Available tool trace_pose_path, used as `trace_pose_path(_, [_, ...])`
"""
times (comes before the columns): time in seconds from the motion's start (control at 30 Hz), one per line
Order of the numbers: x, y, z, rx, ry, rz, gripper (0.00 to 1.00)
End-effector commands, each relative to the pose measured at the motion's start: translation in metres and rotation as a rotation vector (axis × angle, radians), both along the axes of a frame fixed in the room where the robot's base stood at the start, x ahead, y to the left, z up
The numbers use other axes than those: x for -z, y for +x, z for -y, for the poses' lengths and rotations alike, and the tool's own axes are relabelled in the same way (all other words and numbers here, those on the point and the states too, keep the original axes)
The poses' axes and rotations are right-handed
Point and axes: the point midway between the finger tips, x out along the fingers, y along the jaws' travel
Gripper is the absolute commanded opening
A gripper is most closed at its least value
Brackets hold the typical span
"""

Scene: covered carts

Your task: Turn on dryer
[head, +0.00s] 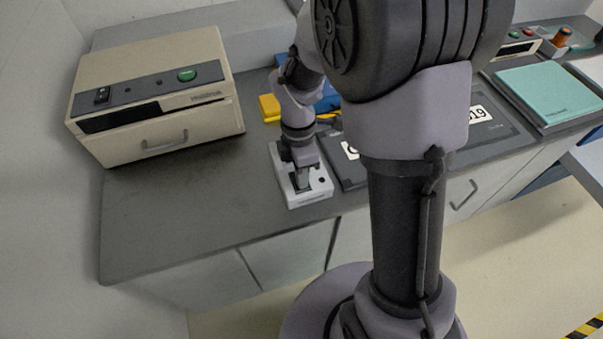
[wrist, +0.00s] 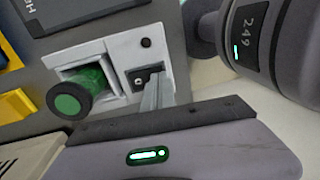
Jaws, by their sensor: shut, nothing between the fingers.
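A small white control box (head: 312,195) stands on the grey counter below my gripper (head: 303,183). In the wrist view the white box (wrist: 120,50) has a green round knob (wrist: 68,104) on a recessed plate and a black switch or socket (wrist: 138,80) beside it. My gripper (wrist: 153,98) is shut and empty, its fingertips at the black part; whether they touch it I cannot tell. A beige drawer-fronted unit (head: 150,60) at the left has a black rocker switch (head: 102,95) and a green button (head: 187,75). No label readable here names the dryer.
A yellow block (head: 268,106) lies behind the white box, with a blue item beside it. Dark flat plates (head: 352,175) lie to its right. A teal-topped case (head: 550,92) is at the far right. The counter's front left (head: 180,215) is clear.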

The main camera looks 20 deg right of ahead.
Motion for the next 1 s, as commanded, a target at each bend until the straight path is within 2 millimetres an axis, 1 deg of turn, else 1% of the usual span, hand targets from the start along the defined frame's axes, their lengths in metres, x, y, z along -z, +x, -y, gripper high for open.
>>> trace_pose_path(0.43, [0.003,-0.001,0.0,0.0,0.0,0.0,0.0])
trace_pose_path(0.8, [-0.004,0.013,0.0,0.0,0.0,0.0,0.0])
trace_pose_path(1.0, [-0.002,0.014,0.0,0.0,0.0,0.0,0.0])
